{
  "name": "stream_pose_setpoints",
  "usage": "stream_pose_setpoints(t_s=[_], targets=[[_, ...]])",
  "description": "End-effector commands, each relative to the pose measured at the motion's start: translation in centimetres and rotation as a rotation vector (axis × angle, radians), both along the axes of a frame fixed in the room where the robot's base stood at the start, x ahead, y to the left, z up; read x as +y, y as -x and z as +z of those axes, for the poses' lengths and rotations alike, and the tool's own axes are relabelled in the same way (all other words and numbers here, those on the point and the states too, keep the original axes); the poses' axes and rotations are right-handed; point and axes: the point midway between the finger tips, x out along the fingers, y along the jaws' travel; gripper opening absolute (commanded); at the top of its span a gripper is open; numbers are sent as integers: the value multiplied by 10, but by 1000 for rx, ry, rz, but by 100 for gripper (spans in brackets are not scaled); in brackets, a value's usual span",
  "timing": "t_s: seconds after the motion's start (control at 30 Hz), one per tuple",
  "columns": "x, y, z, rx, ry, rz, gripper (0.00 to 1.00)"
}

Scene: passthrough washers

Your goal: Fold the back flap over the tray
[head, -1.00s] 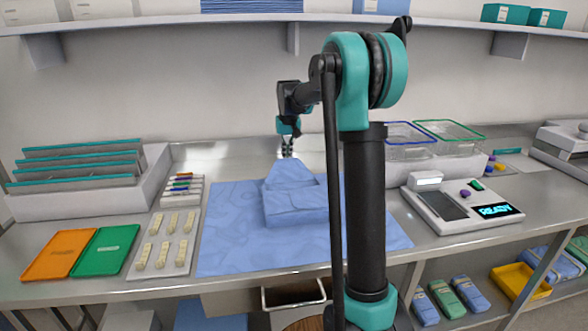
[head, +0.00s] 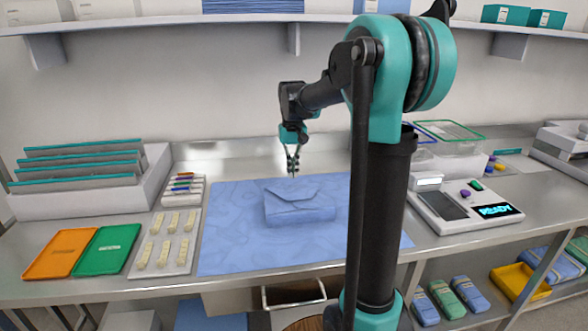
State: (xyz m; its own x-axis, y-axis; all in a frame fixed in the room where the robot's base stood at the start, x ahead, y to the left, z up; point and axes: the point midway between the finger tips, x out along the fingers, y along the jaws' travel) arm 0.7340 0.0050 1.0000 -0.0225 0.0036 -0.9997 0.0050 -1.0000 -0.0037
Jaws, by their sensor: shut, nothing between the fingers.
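A blue cloth sheet (head: 235,245) lies spread on the steel bench. On it sits a blue wrapped bundle (head: 300,213), where the tray is covered by cloth and cannot be seen. The back flap (head: 293,190) lies over the top of the bundle, with its pointed edge toward the front. My gripper (head: 293,174) is shut and empty, pointing down just above the back edge of the bundle. I cannot tell whether its tips touch the cloth.
Left of the sheet are a pad with several cream pieces (head: 165,243), a pen rack (head: 184,190), and green (head: 107,250) and orange (head: 58,254) trays. At right are a device reading READY (head: 465,205) and clear bins (head: 447,131). A shelf (head: 250,17) runs above.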

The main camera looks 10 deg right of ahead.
Motion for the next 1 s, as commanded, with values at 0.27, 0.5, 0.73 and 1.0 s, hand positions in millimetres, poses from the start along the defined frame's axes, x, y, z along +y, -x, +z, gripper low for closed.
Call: stream_pose_setpoints(t_s=[0.27,0.5,0.73,1.0], targets=[[-3,-15,19,-20,3,-4,0],[-4,-23,40,-21,4,-5,0],[-4,-30,58,-22,4,-5,0],[-4,-31,63,-22,4,-5,0]])
